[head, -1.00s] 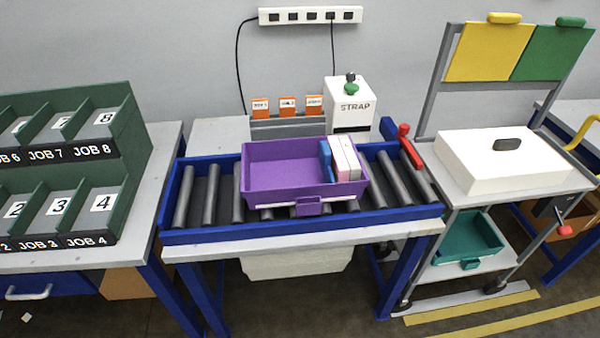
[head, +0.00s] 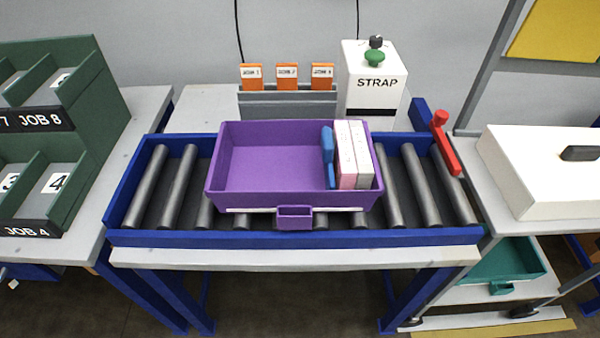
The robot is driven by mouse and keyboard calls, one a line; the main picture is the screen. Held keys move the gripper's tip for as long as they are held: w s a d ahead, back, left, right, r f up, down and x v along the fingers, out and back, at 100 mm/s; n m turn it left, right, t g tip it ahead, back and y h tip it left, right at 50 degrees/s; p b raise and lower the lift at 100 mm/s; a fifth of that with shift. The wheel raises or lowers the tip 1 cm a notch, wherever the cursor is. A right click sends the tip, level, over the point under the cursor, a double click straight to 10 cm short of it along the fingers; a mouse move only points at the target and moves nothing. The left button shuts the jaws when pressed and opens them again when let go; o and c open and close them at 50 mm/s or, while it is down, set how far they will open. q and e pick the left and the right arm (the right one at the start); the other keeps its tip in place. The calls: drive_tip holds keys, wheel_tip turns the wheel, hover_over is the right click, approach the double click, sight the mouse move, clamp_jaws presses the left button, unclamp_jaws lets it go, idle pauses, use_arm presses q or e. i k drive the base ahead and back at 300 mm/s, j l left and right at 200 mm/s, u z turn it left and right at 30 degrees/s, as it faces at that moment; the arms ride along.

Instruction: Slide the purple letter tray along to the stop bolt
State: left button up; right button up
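The purple letter tray (head: 265,165) sits on the rollers near the middle of a blue-framed roller conveyor (head: 300,238). It holds a blue item (head: 328,157) and white and pink blocks (head: 354,155) at its right side. A small purple handle (head: 294,217) is on its front. A red lever-like piece (head: 445,144) stands at the conveyor's right end; I cannot tell whether it is the stop bolt. Several bare rollers lie between the tray and that end. Neither of my grippers is in view.
A white STRAP box (head: 373,85) with a green knob and a grey rack (head: 288,105) with orange job cards stand behind the conveyor. Green job shelves (head: 75,150) are at left. A cart with a white case (head: 550,170) and a teal tray (head: 505,262) is at right.

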sight(258, 166)
drive_tip(key=l, duration=0.5)
drive_tip(key=k+l, duration=0.1)
drive_tip(key=l, duration=0.45)
drive_tip(key=l+u, duration=0.1)
drive_tip(key=l, duration=0.4)
drive_tip(key=k+l, duration=0.15)
drive_tip(key=l, duration=0.4)
